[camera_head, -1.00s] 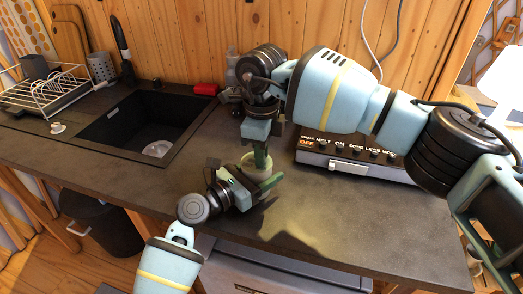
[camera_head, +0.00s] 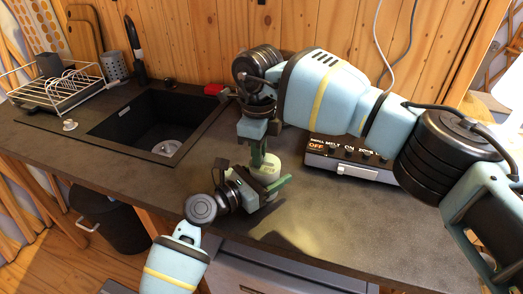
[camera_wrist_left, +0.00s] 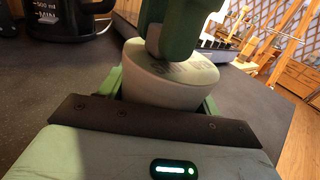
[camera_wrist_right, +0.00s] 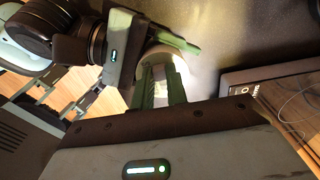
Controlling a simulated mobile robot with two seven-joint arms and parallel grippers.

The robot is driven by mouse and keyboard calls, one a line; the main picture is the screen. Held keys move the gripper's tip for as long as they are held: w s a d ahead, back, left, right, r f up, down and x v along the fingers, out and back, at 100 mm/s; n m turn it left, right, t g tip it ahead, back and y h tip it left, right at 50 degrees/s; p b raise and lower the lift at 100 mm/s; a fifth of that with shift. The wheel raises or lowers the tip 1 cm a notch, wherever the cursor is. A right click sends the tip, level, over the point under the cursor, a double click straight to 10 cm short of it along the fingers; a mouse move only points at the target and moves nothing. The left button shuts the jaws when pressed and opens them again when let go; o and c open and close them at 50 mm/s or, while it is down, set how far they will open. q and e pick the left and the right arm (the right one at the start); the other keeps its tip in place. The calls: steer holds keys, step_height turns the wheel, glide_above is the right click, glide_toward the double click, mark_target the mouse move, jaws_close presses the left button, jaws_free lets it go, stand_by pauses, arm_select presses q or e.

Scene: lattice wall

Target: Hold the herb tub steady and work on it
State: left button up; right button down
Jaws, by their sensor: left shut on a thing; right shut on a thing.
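The herb tub (camera_head: 268,174) is a pale, round tub standing on the dark worktop. Its lid (camera_wrist_left: 198,70), with dark lettering on top, shows in the left wrist view. My left gripper (camera_head: 262,184) comes in low from the front, with its green fingers on either side of the tub's body. My right gripper (camera_head: 264,160) reaches down from above, its green fingers close together at the middle of the lid. The fingers hide exactly what they grip there. In the right wrist view the tub's pale rim (camera_wrist_right: 181,66) shows behind the right fingers.
A grill-like appliance (camera_head: 345,169) with a lettered panel stands right of the tub. A sink (camera_head: 150,125) and a wire dish rack (camera_head: 58,88) are at left. A dark measuring jug (camera_wrist_left: 62,18) stands nearby. The worktop's front right (camera_head: 370,225) is clear.

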steer(key=c, duration=1.4)
jaws_free()
steer(key=shift+o, duration=0.2)
steer(key=shift+r, duration=0.15)
step_height(320, 180, up, 12)
arm_select(q)
steer(key=o, duration=1.3)
steer(key=shift+r+p+v, duration=0.2)
steer(key=shift+p+v, duration=0.15)
steer(key=shift+v, duration=0.45)
steer(key=shift+r+p+v, duration=0.15)
steer(key=shift+p+v, duration=0.2)
steer(key=shift+v, duration=0.45)
steer(key=shift+r+p+v, duration=0.2)
steer(key=shift+p+v, duration=0.15)
steer(key=shift+v, duration=0.45)
steer(key=shift+s, duration=0.1)
arm_select(e)
step_height(320, 180, up, 6)
steer(key=s, duration=0.1)
steer(key=shift+t, duration=0.4)
